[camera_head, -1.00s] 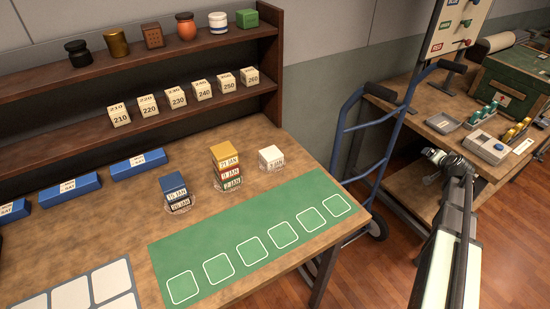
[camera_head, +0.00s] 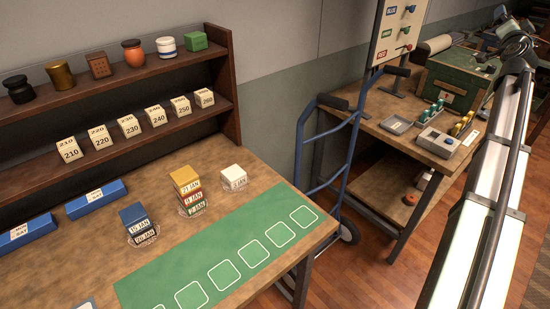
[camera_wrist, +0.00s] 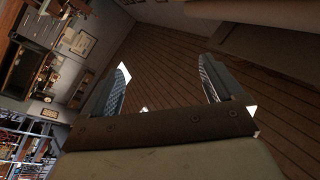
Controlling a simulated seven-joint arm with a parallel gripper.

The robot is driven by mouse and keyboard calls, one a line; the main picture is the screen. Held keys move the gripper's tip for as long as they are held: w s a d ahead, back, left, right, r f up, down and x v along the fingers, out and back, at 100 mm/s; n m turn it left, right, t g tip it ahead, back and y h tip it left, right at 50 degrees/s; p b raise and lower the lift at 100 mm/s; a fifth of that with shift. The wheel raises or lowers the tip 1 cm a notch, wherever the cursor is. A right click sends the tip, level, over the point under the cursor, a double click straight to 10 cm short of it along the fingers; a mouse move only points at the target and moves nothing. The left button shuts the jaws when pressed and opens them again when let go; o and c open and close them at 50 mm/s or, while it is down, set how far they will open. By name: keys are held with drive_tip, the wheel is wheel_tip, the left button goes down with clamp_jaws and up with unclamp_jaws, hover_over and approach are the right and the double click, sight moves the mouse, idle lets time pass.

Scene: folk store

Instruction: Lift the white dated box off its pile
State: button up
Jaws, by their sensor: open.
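The white dated box (camera_head: 233,177) stands on the wooden table at the right of the dated piles, behind the green mat; a clear round dish shows under it. Whether another box lies beneath it cannot be told. To its left is a pile (camera_head: 189,190) with a yellow box on top, then red and green ones. Further left is a pile of dark blue and dark boxes (camera_head: 137,222). My gripper (camera_wrist: 163,85) shows in the wrist view, open and empty, facing a wooden floor and room. In the head view my arm is at the right, far from the boxes.
A green mat (camera_head: 218,255) with white outlined squares lies in front of the piles. Numbered blocks (camera_head: 156,115) and jars stand on the shelves behind. A blue hand truck (camera_head: 338,150) stands between this table and a second wooden bench (camera_head: 385,124) with trays.

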wheel_tip(320, 180, up, 10)
drive_tip(key=s+a+f+t, duration=0.1)
drive_tip(key=s, duration=0.1)
drive_tip(key=w+a+n+y, duration=0.2)
drive_tip(key=w+a+n, duration=0.15)
drive_tip(key=a, duration=0.25)
drive_tip(key=w+a+f+n+g+y, duration=0.25)
drive_tip(key=a+f+n, duration=0.35)
drive_tip(key=a, duration=0.7)
drive_tip(key=w+a+f+n+g+y, duration=0.15)
drive_tip(key=a+f+n+y, duration=0.35)
drive_tip(key=a, duration=0.8)
drive_tip(key=w+a+f+n+g+y, duration=0.1)
drive_tip(key=a+f+n+g+y, duration=0.15)
drive_tip(key=a+f+n, duration=0.75)
drive_tip(key=n+g+h, duration=0.4)
drive_tip(key=n+g, duration=1)
hover_over(233, 172)
drive_tip(key=shift+t, duration=0.25)
drive_tip(key=f, duration=2.6)
drive_tip(key=shift+s+d+f, duration=0.1)
drive_tip(key=shift+s+d, duration=0.15)
drive_tip(key=shift+s, duration=0.15)
drive_tip(key=shift+w+a+f, duration=0.1)
drive_tip(key=shift+w+f, duration=0.1)
drive_tip(key=shift+f, duration=1.35)
drive_tip(key=shift+w+a+f, duration=0.1)
drive_tip(key=shift+w+f, duration=0.05)
drive_tip(key=shift+f, duration=1.4)
